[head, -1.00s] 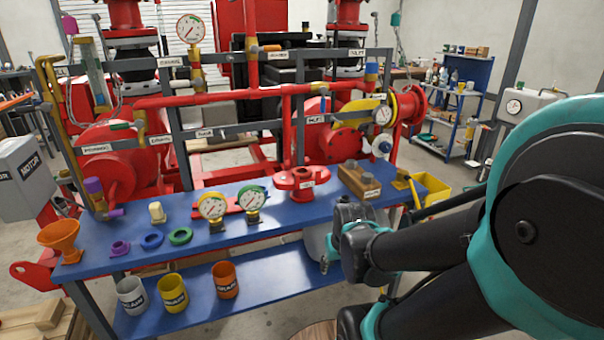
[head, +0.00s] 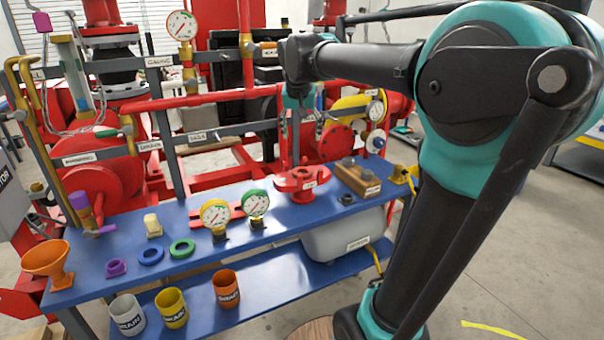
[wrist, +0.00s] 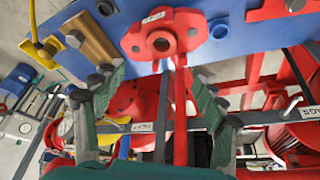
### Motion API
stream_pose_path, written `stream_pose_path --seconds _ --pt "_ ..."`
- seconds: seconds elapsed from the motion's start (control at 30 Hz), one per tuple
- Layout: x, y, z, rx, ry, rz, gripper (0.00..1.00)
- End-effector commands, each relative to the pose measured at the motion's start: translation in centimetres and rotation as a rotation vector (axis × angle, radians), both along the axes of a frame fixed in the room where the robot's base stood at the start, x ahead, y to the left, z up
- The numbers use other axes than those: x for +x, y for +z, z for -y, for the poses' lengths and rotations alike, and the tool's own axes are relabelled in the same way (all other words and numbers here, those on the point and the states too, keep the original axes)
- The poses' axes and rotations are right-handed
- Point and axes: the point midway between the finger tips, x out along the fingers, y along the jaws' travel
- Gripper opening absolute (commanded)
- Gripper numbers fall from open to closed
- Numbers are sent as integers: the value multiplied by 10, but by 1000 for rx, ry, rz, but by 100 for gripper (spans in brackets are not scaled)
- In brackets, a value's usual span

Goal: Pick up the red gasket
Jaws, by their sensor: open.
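I cannot make out a separate flat red gasket. A red flanged fitting (head: 303,182) with a raised round hub stands on the blue bench (head: 120,281), right of the gauges. In the wrist view this red fitting (wrist: 142,42) is at the top, its hub opening facing me. My gripper (wrist: 158,80) is open and empty, its two green-grey fingers spread below the fitting in that picture. In the head view my gripper (head: 301,118) hangs in front of the red pipework, above and behind the fitting, apart from it.
Purple (head: 116,267), blue (head: 151,254) and green (head: 182,248) rings lie on the bench's left half. Two gauges (head: 215,213) (head: 257,204) stand left of the fitting, a wooden block (head: 357,180) right of it. Pipes and grey rails are close behind.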

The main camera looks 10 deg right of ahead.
Motion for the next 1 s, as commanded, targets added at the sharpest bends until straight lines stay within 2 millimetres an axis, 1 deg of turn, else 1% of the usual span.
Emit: stream_pose_path --seconds 0.07,0.17,0.6,0.7,0.93,1.0 --pt "3 2 -1 -1 -4 1 71" --pt "8 -9 0 0 -5 1 71" --pt "39 -88 9 0 -5 1 71" --pt "44 -100 10 0 -5 1 71" --pt "48 -113 11 0 -4 1 71" --pt "52 -121 11 0 -4 1 71"
